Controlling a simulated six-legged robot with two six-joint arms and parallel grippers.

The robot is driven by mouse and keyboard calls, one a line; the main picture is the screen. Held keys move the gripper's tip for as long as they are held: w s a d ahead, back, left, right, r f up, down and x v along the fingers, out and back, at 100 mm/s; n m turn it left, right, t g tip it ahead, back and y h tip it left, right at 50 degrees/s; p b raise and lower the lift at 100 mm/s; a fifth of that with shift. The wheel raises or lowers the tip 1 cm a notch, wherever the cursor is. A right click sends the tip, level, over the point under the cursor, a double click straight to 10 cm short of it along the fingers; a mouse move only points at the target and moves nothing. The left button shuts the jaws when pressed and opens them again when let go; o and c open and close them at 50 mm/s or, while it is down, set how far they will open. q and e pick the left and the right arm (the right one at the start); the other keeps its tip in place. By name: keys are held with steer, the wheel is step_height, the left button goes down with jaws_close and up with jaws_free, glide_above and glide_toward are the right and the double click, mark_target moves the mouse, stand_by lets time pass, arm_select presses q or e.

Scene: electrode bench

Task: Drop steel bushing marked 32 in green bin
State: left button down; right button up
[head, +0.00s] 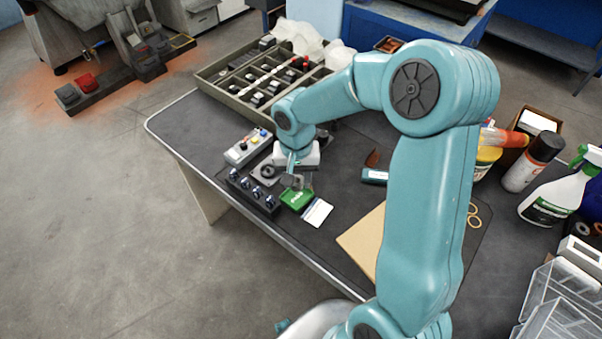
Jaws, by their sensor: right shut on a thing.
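The small green bin (297,199) sits on the dark bench mat, left of the picture's middle. My right gripper (291,179) points down at the bin's far edge, shut on a small grey metal piece, which looks like the steel bushing. The piece is mostly hidden, and no number 32 can be read. A black rack (254,191) with several shiny round metal parts stands just left of the bin. My left gripper is not in view.
A control box (248,147) with coloured buttons stands behind the rack. A white card (316,213) lies right of the bin. A large divided tray (262,80) fills the bench's back. A spray bottle (556,196) stands at right. My right arm hides much of the bench.

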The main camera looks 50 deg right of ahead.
step_height(320, 180, down, 4)
steer(key=b, duration=0.3)
steer(key=shift+f, duration=0.45)
steer(key=shift+d, duration=0.1)
steer(key=shift+b, duration=0.35)
steer(key=shift+f+b, duration=0.9)
stand_by(0.7)
steer(key=o, duration=1.2)
steer(key=shift+c, duration=0.2)
